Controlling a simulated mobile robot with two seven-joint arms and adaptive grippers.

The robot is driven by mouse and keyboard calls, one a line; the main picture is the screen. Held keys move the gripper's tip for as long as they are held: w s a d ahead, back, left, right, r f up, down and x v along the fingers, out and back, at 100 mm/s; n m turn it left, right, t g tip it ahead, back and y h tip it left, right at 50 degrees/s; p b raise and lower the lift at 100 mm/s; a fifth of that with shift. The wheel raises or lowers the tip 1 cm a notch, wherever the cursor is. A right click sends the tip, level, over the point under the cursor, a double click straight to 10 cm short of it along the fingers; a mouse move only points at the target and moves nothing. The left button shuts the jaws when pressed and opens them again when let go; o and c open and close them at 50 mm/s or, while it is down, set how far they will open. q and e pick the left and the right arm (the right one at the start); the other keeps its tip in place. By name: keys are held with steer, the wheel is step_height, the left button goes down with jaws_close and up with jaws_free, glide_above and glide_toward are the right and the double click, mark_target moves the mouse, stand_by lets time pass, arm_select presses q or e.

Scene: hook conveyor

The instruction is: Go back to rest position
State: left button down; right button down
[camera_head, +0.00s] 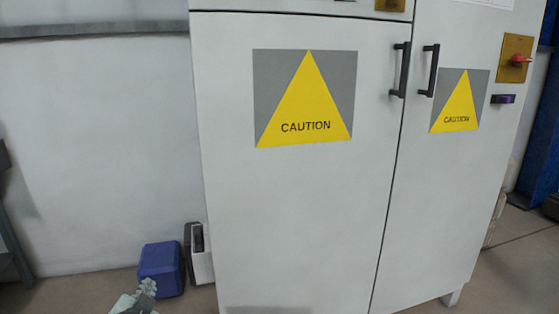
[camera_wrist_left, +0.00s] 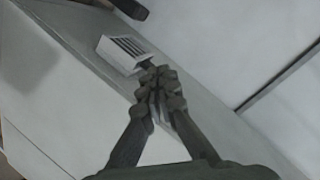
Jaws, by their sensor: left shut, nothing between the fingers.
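My left gripper (camera_head: 147,289) shows at the bottom left of the head view, low in front of the blue box. In the left wrist view its two dark fingers (camera_wrist_left: 160,85) meet at their ribbed tips. It is shut and nothing shows between the fingers. My right gripper is in neither view.
A large white cabinet (camera_head: 295,200) with caution signs and two black handles (camera_head: 401,70) fills the middle and right. A blue box (camera_head: 161,268) and a white and black container (camera_head: 199,255) stand on the floor left of it. Open floor (camera_head: 510,265) shows at right.

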arm_select(q)
steer(key=s+d+f+n+g+h, duration=0.1)
steer(key=s+f+g, duration=0.4)
steer(key=s+f, duration=0.6)
steer(key=s+d+f+n+g+h, duration=0.1)
steer(key=s+f+g, duration=0.5)
steer(key=s+f, duration=0.6)
steer(key=s+n+p, duration=0.1)
steer(key=s, duration=0.4)
steer(key=shift+d+n, duration=0.4)
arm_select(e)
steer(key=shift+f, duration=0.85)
arm_select(q)
steer(key=shift+f, duration=0.1)
